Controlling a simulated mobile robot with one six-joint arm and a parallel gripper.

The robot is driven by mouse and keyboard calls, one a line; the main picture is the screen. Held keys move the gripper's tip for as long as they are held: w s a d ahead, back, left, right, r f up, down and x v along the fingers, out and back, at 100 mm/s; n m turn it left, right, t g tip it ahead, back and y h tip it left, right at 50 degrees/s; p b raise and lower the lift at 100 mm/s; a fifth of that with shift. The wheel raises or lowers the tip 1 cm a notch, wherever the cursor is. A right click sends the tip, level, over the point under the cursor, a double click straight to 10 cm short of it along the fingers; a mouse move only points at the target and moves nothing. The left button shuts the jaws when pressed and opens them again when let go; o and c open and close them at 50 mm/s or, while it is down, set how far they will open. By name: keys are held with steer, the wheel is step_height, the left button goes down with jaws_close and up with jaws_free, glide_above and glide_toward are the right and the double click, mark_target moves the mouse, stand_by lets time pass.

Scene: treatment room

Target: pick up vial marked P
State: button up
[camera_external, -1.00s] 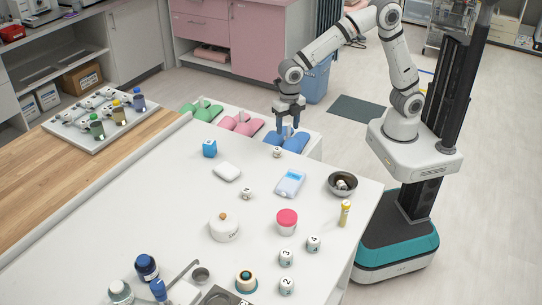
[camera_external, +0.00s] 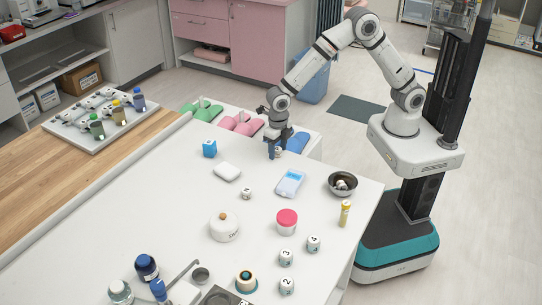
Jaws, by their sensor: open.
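My gripper (camera_external: 276,155) is open and low over the far edge of the white table, at a small white vial (camera_external: 279,153). Its fingers partly hide this vial, and I cannot tell whether they touch it. The mark on this vial is too small to read. Another small white vial (camera_external: 246,193) with a dark mark stands nearer the middle of the table. I cannot make out a letter P for certain on any vial.
A blue-and-white packet (camera_external: 290,183), a dark bowl (camera_external: 343,190), a pink-lidded jar (camera_external: 287,222) and several numbered white pieces (camera_external: 314,243) stand nearer. Coloured slippers (camera_external: 242,124) lie beyond the edge.

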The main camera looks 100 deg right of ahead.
steer(key=c, duration=1)
steer(key=shift+r, duration=0.1)
steer(key=shift+c, duration=0.2)
